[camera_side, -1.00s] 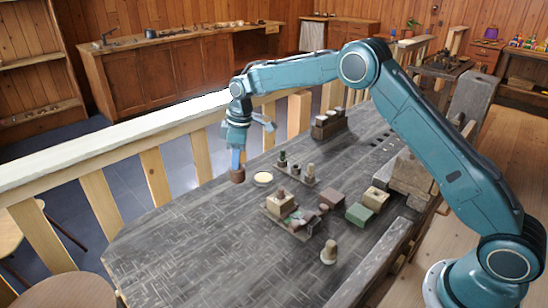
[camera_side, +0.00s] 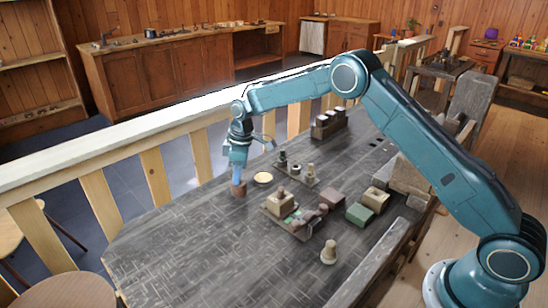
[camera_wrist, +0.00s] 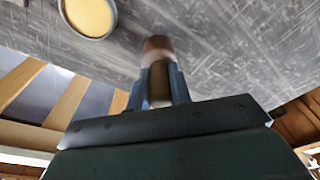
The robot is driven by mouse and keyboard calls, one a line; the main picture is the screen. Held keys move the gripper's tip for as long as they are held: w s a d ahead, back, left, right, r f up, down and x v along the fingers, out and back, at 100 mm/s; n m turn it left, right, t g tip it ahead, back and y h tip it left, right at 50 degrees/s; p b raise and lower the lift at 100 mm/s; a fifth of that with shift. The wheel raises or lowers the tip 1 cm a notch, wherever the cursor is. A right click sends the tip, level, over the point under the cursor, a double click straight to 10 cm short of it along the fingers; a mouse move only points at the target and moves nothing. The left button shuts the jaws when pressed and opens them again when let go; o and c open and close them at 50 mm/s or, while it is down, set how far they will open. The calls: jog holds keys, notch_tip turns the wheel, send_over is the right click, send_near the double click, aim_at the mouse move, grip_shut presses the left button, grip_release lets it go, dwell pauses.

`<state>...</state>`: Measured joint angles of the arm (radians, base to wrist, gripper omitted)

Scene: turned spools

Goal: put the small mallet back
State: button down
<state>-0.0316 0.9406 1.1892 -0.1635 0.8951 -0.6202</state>
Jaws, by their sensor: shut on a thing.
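The small mallet has a reddish-brown head (camera_side: 238,190) pointing down, low over the dark table's far left part. My gripper (camera_side: 240,178) is shut on its handle from above. In the wrist view the tan-brown handle (camera_wrist: 159,82) stands between my two blue fingers, with the head beyond them over the grey tabletop. The mallet looks about upright. Whether its head touches the table I cannot tell. A round pale-yellow dish (camera_side: 263,178) with a dark rim lies just right of the mallet; it also shows in the wrist view (camera_wrist: 90,14).
A small rack of spools (camera_side: 306,178) stands right of the dish. Nearer are a cluttered tray (camera_side: 268,212), a green box (camera_side: 359,214), a block with a hole (camera_side: 376,199) and a standing spool (camera_side: 328,253). The table's near left is clear; a railing runs behind.

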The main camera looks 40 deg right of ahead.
aim_at(244, 181)
jog(key=shift+f, duration=0.1)
jog(key=c, duration=1.3)
grip_release()
jog(key=shift+s+d+r, duration=0.2)
jog(key=shift+r, duration=1.85)
jog(key=shift+s+d+r, duration=0.2)
jog(key=shift+d+r, duration=0.05)
jog(key=shift+r, duration=1.75)
jog(key=shift+s+d+r, duration=0.2)
jog(key=shift+r, duration=1.85)
